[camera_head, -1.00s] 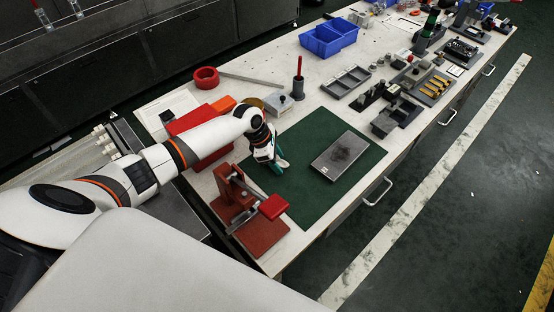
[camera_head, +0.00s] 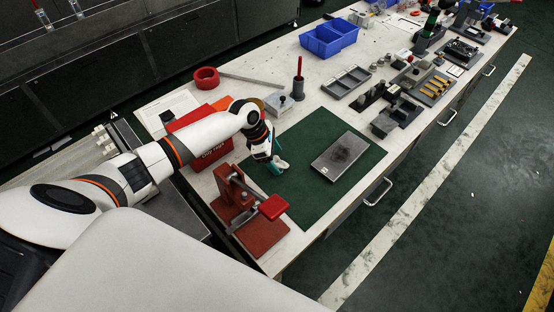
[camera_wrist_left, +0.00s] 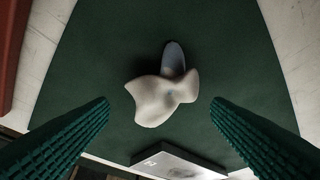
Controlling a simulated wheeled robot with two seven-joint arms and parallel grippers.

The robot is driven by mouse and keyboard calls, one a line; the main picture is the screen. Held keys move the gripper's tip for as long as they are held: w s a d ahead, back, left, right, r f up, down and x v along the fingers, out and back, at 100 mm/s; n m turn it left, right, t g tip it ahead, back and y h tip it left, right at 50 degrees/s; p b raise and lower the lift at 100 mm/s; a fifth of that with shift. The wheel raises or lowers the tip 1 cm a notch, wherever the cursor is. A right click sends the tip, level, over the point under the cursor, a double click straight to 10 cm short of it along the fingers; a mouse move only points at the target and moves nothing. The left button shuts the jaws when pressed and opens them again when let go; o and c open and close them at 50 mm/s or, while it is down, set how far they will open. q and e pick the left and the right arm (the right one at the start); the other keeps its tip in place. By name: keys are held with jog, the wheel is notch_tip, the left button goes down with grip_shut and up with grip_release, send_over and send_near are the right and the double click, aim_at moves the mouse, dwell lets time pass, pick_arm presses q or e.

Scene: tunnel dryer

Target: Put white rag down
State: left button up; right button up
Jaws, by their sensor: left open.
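A crumpled white rag (camera_wrist_left: 162,98) shows in the left wrist view, over the green mat (camera_wrist_left: 95,55), between and beyond my left fingers. I cannot tell whether it touches the mat. A grey-blue oval piece (camera_wrist_left: 174,58) shows just behind it; I cannot tell what it is. My left gripper (camera_wrist_left: 160,112) has its two green ribbed fingers wide apart, with clear gaps on both sides of the rag. In the head view the left gripper (camera_head: 272,167) is low over the left part of the mat (camera_head: 315,130). My right gripper is not seen.
A grey metal plate (camera_head: 342,155) lies on the mat. A red clamp stand (camera_head: 240,205) is near the front, and a red box (camera_head: 208,150) is behind my arm. A blue bin (camera_head: 328,38) and several fixtures fill the far end. The mat's front part is bare.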

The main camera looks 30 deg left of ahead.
pick_arm(q)
jog(key=v, duration=1)
jog(key=shift+r, duration=0.15)
